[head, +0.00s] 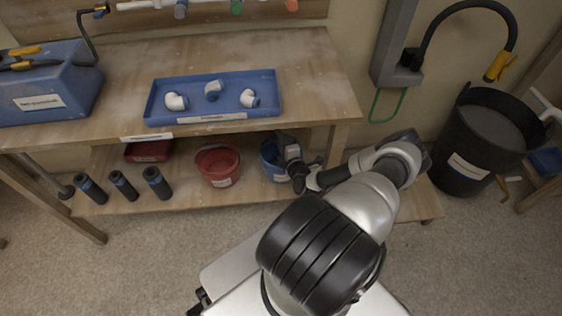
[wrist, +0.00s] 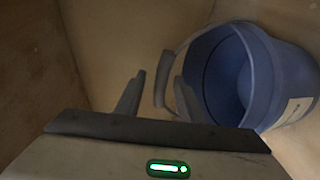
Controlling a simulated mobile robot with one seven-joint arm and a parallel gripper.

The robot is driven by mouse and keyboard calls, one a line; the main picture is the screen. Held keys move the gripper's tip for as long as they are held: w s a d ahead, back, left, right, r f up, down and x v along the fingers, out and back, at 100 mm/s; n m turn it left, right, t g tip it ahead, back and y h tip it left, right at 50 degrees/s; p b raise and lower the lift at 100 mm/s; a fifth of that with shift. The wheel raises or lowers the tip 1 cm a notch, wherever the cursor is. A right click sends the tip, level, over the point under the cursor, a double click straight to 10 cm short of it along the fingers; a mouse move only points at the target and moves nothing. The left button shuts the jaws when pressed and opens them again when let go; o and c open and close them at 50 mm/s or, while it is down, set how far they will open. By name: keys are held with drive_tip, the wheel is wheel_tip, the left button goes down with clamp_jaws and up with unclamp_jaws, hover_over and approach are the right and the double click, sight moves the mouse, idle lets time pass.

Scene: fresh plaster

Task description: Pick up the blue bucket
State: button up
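The blue bucket (head: 271,163) stands on the lower shelf of the workbench, partly hidden behind my gripper in the head view. In the wrist view the bucket (wrist: 262,75) fills the right side, its mouth facing left, with a pale label on its side. In the head view my gripper (head: 298,180) is beside the bucket's right side.
A red bucket (head: 218,166) stands left of the blue one on the lower shelf, with several dark cylinders (head: 122,184) and a red box (head: 148,151) further left. A blue tray (head: 213,97) of white fittings lies on the benchtop above. A black bin (head: 478,140) stands at right.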

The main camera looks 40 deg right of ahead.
clamp_jaws()
